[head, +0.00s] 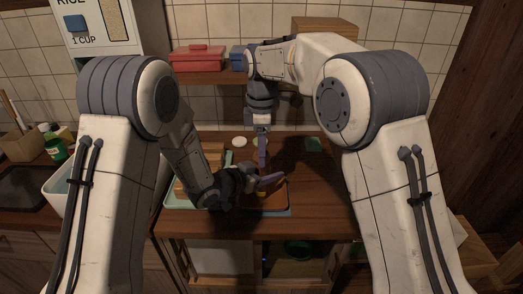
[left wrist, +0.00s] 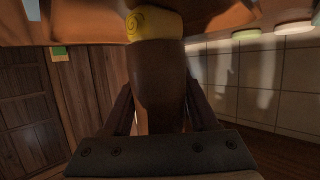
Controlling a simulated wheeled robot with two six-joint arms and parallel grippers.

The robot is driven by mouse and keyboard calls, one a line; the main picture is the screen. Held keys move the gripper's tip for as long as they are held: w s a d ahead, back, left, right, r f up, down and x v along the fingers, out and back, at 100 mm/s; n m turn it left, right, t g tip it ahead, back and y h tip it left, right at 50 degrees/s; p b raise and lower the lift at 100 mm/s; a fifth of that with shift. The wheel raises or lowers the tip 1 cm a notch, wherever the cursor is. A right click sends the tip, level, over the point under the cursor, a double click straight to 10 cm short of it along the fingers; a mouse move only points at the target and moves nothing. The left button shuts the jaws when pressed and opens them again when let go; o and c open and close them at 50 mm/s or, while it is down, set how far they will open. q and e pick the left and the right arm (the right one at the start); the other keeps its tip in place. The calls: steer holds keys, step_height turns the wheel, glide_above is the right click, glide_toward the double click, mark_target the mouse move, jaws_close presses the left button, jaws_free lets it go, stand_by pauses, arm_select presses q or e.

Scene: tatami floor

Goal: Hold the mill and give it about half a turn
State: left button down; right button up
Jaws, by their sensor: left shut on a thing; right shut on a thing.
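The mill (left wrist: 158,75) is a dark brown body with a yellow band that carries a spiral mark, seen large in the left wrist view. My left gripper (left wrist: 161,105) has one finger on each side of the brown body and is shut on it. In the head view the left gripper (head: 266,182) comes in low from the left over the counter. My right gripper (head: 262,150) points down from above, directly over the left one, and is shut on the mill's upper part. In the head view the fingers hide most of the mill; only a little yellow shows low down.
A red box (head: 197,60) stands on the shelf behind. A white bin (head: 62,192) and green bottle (head: 56,149) are at left. The counter to the right is mostly clear.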

stand_by(0.3)
steer(key=o, duration=1.4)
steer(key=shift+c, duration=0.2)
step_height(320, 180, up, 12)
steer(key=shift+m, duration=0.3)
